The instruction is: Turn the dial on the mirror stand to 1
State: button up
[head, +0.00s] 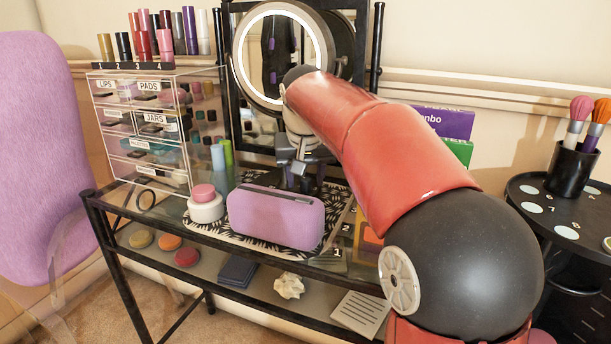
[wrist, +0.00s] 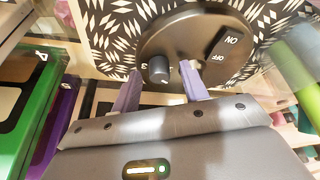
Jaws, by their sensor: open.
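The round lit mirror (head: 240,55) stands at the back of the glass table in the head view, partly behind my arm. In the wrist view its dark round stand base (wrist: 185,32) lies on a black-and-white patterned mat. A small dark knob, the dial (wrist: 158,68), sticks up near the base's edge, with a white 3 beside it; its pointer setting is not clear. An ON/OFF switch (wrist: 223,45) is beside it. My gripper (wrist: 160,70) is open, its fingertips on either side of the dial. Contact cannot be told. It also shows small in the head view (head: 298,175).
A pink case (head: 275,216) and a pink-lidded jar (head: 205,204) stand in front of the mirror. A clear drawer organiser (head: 140,130) is at left. A purple box (head: 447,123) stands behind my arm at right.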

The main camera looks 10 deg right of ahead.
jog(key=shift+r, duration=0.1)
jog(key=p+v, duration=0.1)
jog(key=v, duration=0.6)
jog(key=shift+r, duration=0.25)
jog(key=shift+s, duration=0.2)
